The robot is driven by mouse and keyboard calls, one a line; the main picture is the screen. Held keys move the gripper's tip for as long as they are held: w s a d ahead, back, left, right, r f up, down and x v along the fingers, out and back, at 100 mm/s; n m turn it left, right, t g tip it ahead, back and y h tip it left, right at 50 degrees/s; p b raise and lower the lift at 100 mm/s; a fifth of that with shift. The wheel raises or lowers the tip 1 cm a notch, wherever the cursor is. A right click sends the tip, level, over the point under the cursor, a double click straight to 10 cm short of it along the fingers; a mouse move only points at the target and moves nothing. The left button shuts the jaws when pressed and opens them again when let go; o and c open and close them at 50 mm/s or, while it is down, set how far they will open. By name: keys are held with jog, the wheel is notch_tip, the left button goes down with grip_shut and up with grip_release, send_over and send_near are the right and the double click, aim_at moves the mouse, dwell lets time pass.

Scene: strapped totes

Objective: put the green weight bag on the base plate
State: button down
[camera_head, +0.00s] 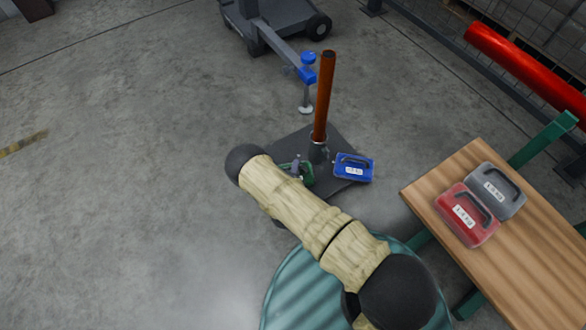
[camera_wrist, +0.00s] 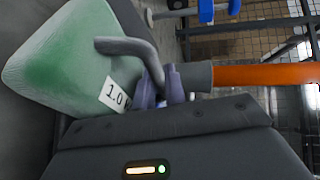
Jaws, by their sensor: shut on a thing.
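The green weight bag (camera_wrist: 75,60) fills the upper left of the wrist view, with a grey handle and a white label. My gripper (camera_wrist: 165,85) is shut on its handle. In the head view the green bag (camera_head: 307,174) shows only partly beside my arm, over the left part of the dark base plate (camera_head: 340,144). I cannot tell whether it touches the plate. An upright orange post (camera_head: 324,95) rises from a grey socket on the plate, right of the green bag. A blue weight bag (camera_head: 354,167) lies on the plate's right side.
A wooden bench (camera_head: 450,180) at the right holds a red bag (camera_head: 467,215) and a grey bag (camera_head: 495,190). A grey wheeled stand with a blue clamp (camera_head: 308,75) is behind the post. The floor at left is clear.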

jog(key=shift+w+d+r, duration=0.1)
dwell(0.3)
jog(key=c, duration=1.5)
grip_release()
jog(key=shift+a+f, duration=0.2)
jog(key=shift+o, duration=0.2)
